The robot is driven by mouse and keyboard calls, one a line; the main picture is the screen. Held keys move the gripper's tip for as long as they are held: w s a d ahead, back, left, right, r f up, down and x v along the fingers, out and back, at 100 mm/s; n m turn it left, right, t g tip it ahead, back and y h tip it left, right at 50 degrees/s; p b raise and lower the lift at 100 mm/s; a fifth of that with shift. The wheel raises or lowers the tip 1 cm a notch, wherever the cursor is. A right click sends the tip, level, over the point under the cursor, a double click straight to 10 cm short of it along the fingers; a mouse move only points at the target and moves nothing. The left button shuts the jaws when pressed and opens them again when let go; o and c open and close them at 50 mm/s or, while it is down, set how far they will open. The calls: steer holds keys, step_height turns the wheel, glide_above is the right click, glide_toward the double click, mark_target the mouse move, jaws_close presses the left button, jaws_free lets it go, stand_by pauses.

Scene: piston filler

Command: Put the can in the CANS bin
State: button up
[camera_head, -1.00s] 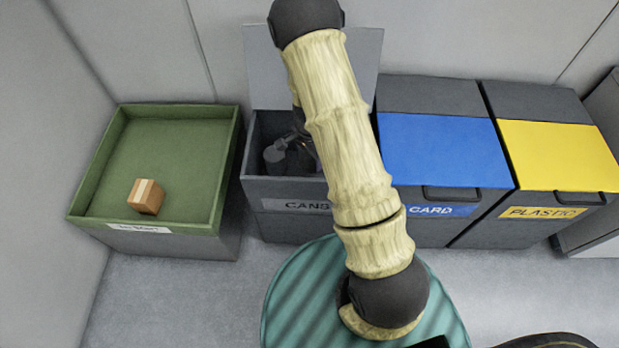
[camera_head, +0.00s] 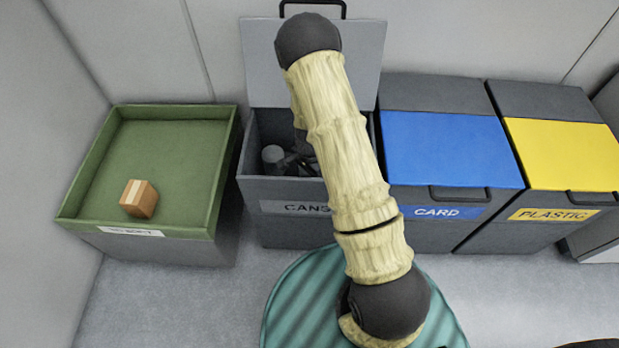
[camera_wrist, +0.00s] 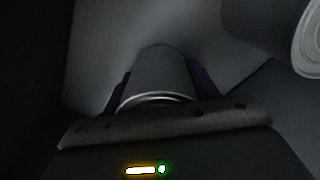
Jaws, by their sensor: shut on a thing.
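The CANS bin (camera_head: 292,208) stands with its grey lid (camera_head: 262,70) raised. My arm reaches down into it, and the forearm hides much of the opening. In the wrist view, my gripper (camera_wrist: 160,82) is shut on a grey can (camera_wrist: 160,70), with dark fingers on both sides of it. The gripper is low inside the dark bin. A grey can (camera_head: 272,156) shows at the bin's left inside; I cannot tell whether it is the held one. Another can (camera_wrist: 309,45) shows its pale rim at the upper right of the wrist view.
A green tray (camera_head: 75,205) with a small brown box (camera_head: 139,198) stands at the left. The CARD bin (camera_head: 450,150) with a blue lid and the PLASTIC bin (camera_head: 560,155) with a yellow lid stand shut at the right. Grey floor lies in front.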

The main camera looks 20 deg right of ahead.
steer(key=shift+f, duration=0.1)
steer(key=o, duration=1.1)
steer(key=shift+c, duration=0.2)
step_height(320, 180, up, 12)
steer(key=p, duration=0.6)
